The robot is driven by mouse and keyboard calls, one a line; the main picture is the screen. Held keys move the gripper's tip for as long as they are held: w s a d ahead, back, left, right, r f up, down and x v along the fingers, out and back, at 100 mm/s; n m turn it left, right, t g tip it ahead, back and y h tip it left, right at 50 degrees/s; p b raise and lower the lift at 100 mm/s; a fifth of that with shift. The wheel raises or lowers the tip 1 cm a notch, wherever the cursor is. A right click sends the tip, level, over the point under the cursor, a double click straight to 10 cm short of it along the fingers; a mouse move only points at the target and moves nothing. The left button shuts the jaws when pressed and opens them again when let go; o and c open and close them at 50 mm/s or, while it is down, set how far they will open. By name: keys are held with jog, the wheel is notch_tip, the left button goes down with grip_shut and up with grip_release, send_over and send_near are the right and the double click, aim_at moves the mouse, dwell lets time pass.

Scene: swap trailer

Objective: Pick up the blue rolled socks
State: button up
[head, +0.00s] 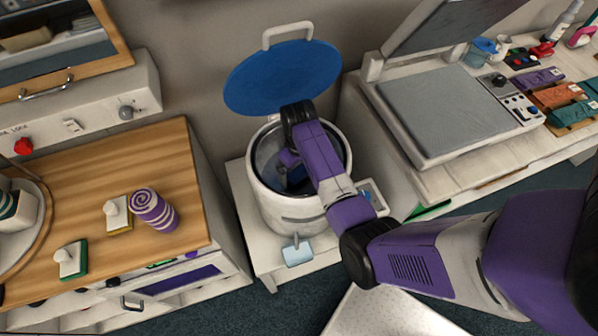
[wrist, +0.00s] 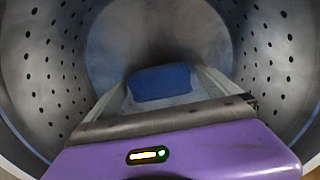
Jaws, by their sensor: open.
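The blue rolled socks (wrist: 160,82) lie at the bottom of a metal drum with perforated walls (wrist: 270,55), seen in the wrist view. In the head view the drum is the inside of a white round tub (head: 267,190) with its blue lid (head: 283,78) raised. My gripper (wrist: 162,88) reaches down into the drum with its fingers apart. The socks show between and beyond the fingertips; I cannot tell whether they touch. In the head view my arm hides the socks and most of the gripper.
The tub's rim surrounds my wrist closely. A wooden counter (head: 60,165) on the left bears a purple striped roll (head: 153,208) and two small handled blocks. A grey press with a raised lid (head: 445,110) stands to the right. A light blue pedal (head: 298,254) is at the tub's front.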

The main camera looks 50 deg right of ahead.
aim_at(299, 169)
jog(key=shift+f, duration=0.25)
jog(key=c, duration=1.6)
jog(key=shift+o, duration=0.2)
notch_tip(299, 169, up, 10)
jog(key=shift+f+b, duration=0.15)
jog(key=shift+b, duration=0.2)
jog(key=shift+r+p, duration=2.3)
jog(key=shift+r, duration=0.2)
